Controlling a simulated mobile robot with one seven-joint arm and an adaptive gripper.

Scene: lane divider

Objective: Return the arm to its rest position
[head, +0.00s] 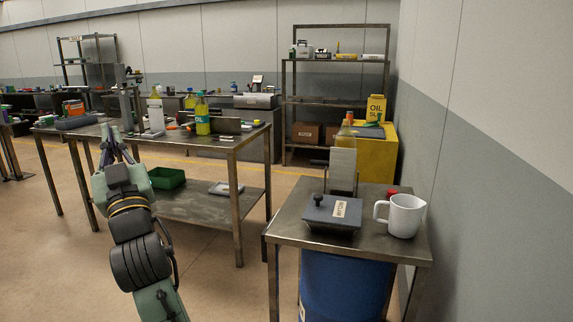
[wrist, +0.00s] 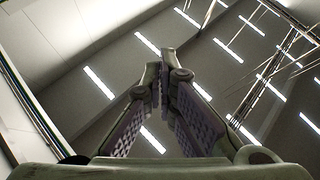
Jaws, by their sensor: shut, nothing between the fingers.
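My gripper (head: 112,136) stands up at the end of my green and black arm at the left of the head view. It points up and away, in front of the near edge of the long metal table (head: 232,141). In the wrist view my gripper (wrist: 163,72) shows its two padded fingers with their tips together and nothing between them. Behind them are only the ceiling, its light strips and a wall.
A small metal table (head: 283,233) at the right holds a white jug (head: 404,215) and a dark lidded box (head: 332,213). A blue drum (head: 340,285) stands below it. A yellow cabinet (head: 378,158) is behind. Open floor (head: 225,285) lies between my arm and the small table.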

